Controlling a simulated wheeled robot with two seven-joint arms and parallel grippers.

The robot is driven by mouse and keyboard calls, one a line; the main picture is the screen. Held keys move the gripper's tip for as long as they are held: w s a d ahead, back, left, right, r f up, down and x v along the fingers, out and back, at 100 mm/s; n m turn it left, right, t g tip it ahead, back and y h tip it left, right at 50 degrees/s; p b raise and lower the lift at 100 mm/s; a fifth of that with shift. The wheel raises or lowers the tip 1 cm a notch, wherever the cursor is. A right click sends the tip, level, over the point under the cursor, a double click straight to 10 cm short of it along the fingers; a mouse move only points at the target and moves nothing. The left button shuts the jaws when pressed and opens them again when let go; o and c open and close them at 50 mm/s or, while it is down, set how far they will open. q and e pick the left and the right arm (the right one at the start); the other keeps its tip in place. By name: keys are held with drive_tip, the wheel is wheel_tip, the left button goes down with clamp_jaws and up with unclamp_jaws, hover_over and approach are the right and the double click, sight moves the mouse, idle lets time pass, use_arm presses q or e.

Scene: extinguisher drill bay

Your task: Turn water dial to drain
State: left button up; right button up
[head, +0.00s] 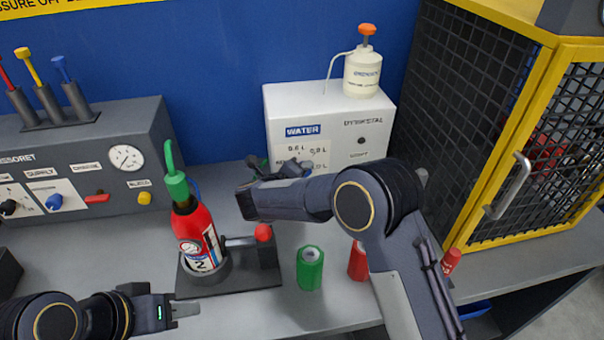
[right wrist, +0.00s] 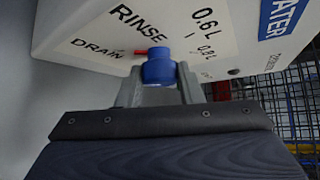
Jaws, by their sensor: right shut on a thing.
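The blue water dial (right wrist: 158,68) with a red pointer (right wrist: 143,52) is on the white water box (head: 330,109). In the right wrist view, the fingers of my right gripper (right wrist: 160,82) stand on either side of the dial, shut on it. The pointer sticks out to the left, on the side of the DRAIN label (right wrist: 97,49). RINSE, 0.6 L and 0.8 L are also printed around the dial. In the head view my right arm hides the dial. My left gripper (head: 183,309) is low at the left, away from the box; its finger gap is unclear.
A red extinguisher (head: 198,236) stands in a holder left of my right arm. A green cylinder (head: 310,268) and a red one (head: 358,262) stand in front of the box. A pump bottle (head: 362,74) is on top. A yellow-framed mesh cage (head: 545,140) is at right.

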drive_tip(key=o, duration=1)
drive_tip(key=shift+c, duration=0.2)
wheel_tip(320, 180, up, 3)
drive_tip(key=shift+w, duration=0.1)
drive_tip(key=s+r+b, duration=0.3)
drive_tip(key=s+r, duration=0.7)
drive_tip(key=s, duration=0.4)
drive_tip(key=shift+d+b, duration=0.15)
drive_tip(key=shift+b, duration=0.2)
